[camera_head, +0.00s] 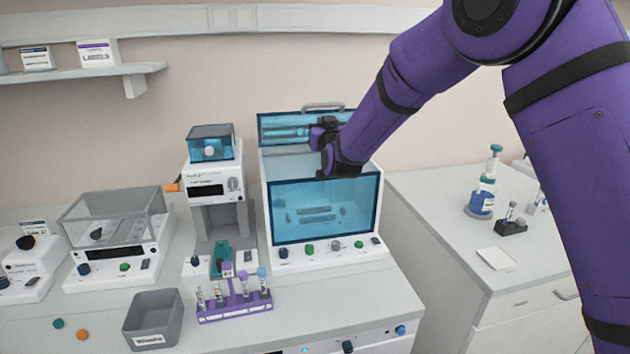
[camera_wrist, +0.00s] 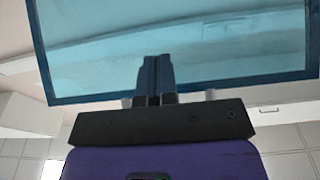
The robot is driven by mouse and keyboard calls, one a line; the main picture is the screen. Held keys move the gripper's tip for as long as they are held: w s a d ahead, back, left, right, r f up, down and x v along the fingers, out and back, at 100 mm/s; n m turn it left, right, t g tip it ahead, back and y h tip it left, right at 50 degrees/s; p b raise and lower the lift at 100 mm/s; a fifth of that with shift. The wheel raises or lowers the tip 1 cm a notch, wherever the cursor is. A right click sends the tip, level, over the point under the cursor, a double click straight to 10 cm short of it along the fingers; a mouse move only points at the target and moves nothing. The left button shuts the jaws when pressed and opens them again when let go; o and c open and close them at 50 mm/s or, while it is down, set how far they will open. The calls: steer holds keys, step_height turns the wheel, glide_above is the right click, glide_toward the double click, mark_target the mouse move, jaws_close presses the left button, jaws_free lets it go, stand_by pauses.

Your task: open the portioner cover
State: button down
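A white bench unit (camera_head: 270,180) with a blue-tinted front window stands in the middle of the head view; I take it to be the portioner. Its blue see-through cover (camera_head: 283,122) with a grey handle (camera_head: 323,107) stands raised at the back of the unit's top. The same kind of blue panel fills the upper wrist view (camera_wrist: 225,50). My gripper is over the unit's top, in front of the raised cover. Its fingers (camera_wrist: 155,62) are together and look empty, up against or just before the panel; I cannot tell if they touch. The head view hides the fingertips.
Left of the unit is a smaller white device (camera_head: 207,180) with a blue top box. A purple tube rack (camera_head: 235,306), a grey waste bin (camera_head: 155,318) and a clear-covered instrument (camera_head: 115,225) stand on the bench. A side counter (camera_head: 440,215) is to the right.

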steer(key=shift+w+a+r, duration=0.15)
steer(key=shift+w, duration=0.6)
steer(key=shift+f+x, duration=0.2)
steer(key=shift+x, duration=1.1)
steer(key=shift+f+x, duration=0.15)
steer(key=shift+x, duration=1.15)
steer(key=shift+f+x, duration=0.2)
steer(key=shift+x, duration=1.05)
steer(key=shift+w+a+r, duration=0.1)
steer(key=shift+w, duration=0.05)
steer(key=shift+f+x, duration=0.15)
steer(key=shift+x, duration=1.15)
steer(key=shift+f+x, duration=0.2)
steer(key=shift+x, duration=1.05)
steer(key=shift+f+x, duration=0.15)
steer(key=shift+x, duration=1.15)
steer(key=shift+f, duration=0.1)
